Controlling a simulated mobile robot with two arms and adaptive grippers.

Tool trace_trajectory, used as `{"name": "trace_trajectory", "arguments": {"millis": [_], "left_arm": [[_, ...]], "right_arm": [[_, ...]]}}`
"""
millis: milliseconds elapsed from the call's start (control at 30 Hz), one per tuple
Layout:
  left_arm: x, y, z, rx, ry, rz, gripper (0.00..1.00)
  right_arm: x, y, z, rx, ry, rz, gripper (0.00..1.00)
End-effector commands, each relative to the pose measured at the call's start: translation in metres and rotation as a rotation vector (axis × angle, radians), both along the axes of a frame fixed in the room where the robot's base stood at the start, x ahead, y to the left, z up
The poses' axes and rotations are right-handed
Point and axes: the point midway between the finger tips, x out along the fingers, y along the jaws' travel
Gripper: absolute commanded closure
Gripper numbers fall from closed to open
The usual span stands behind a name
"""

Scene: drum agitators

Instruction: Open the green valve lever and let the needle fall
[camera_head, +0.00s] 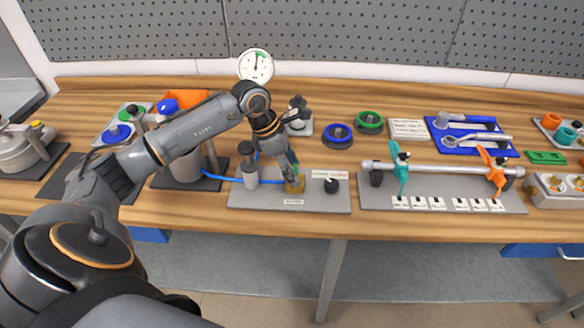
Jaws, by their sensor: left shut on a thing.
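My left arm reaches in from the left, and my left gripper (291,177) points down at a brass-coloured valve body (295,187) on a grey plate (320,202). The gripper is shut on what appears to be the green valve lever; only a small greenish bit shows, and the fingers hide its angle. A round white gauge (256,66) stands at the back, with a green arc at its upper right. Its dark needle (256,60) points roughly straight up. My right gripper is not in view.
A grey cylinder (248,168) and a black knob (331,186) flank the valve. A blue hose (222,178) runs to a pot at left. A rail with teal (401,174) and orange handles (494,167) is at right. Blue and green rings (368,119) lie behind.

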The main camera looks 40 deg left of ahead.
Motion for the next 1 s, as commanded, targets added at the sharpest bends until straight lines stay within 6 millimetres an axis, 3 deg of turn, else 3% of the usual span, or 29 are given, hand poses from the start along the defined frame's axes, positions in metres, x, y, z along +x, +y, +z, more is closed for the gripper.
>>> {"name": "trace_trajectory", "arguments": {"millis": [267, 1000], "left_arm": [[-0.002, -0.001, -0.004, 0.002, -0.001, 0.177, 0.71], [-0.003, -0.007, -0.004, 0.0, -0.002, 0.874, 0.71]], "right_arm": [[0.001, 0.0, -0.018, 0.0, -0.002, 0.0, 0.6], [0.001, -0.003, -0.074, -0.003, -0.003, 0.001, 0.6]]}}
